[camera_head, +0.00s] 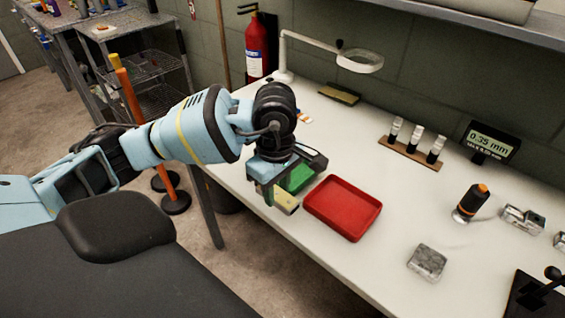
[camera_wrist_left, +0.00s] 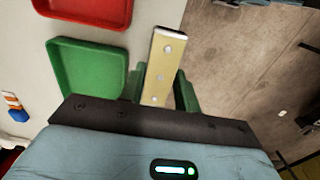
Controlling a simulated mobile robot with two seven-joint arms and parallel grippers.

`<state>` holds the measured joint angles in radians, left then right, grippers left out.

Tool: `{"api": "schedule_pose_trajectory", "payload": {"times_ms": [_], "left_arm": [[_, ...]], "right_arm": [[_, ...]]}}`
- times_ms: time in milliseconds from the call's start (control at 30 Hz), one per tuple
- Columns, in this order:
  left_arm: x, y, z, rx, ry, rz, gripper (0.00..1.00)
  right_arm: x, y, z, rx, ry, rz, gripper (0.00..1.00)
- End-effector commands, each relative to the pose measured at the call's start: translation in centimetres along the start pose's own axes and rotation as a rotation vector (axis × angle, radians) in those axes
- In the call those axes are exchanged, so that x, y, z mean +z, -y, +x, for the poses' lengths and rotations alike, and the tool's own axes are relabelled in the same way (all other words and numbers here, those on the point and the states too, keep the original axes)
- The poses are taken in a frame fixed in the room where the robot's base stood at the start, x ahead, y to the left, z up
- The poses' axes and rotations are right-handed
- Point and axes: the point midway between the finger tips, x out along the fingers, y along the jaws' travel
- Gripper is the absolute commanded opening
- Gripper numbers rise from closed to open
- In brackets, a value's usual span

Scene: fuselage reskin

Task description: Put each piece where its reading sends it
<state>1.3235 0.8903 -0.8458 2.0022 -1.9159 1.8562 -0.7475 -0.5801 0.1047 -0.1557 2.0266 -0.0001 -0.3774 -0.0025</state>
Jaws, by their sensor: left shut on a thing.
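My left gripper (camera_head: 275,192) is shut on a flat yellowish piece (camera_head: 287,200) with rivet heads. In the left wrist view the piece (camera_wrist_left: 162,62) stands out between the green fingers, beside the green tray and against the floor. The green tray (camera_head: 298,178) is partly hidden behind the gripper. In the wrist view the green tray (camera_wrist_left: 85,88) looks empty. The red tray (camera_head: 343,207), to its right, is empty. A display (camera_head: 490,142) reads 0.35 mm; its smaller lower line is too small to read surely. My right gripper is not in view.
A black probe with an orange top (camera_head: 471,202), a grey metal block (camera_head: 428,262) and a small metal device (camera_head: 522,219) stand on the right. The table's front edge is close to the gripper.

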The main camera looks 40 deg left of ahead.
Motion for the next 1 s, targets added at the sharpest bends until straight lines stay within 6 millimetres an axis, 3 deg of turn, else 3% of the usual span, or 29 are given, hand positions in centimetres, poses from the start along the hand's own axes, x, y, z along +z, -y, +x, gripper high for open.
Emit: {"api": "schedule_pose_trajectory", "payload": {"times_ms": [300,600,1000], "left_arm": [[-3.8,-5.4,0.5,0.001,0.002,-0.005,0.09],[-6.7,-9.4,1.0,0.001,0.001,-0.003,0.09],[-7.5,-10.6,1.2,0.001,0.001,0.000,0.09]], "right_arm": [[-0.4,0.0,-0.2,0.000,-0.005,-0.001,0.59],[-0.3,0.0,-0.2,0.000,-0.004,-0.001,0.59],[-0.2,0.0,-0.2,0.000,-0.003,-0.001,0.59]]}}
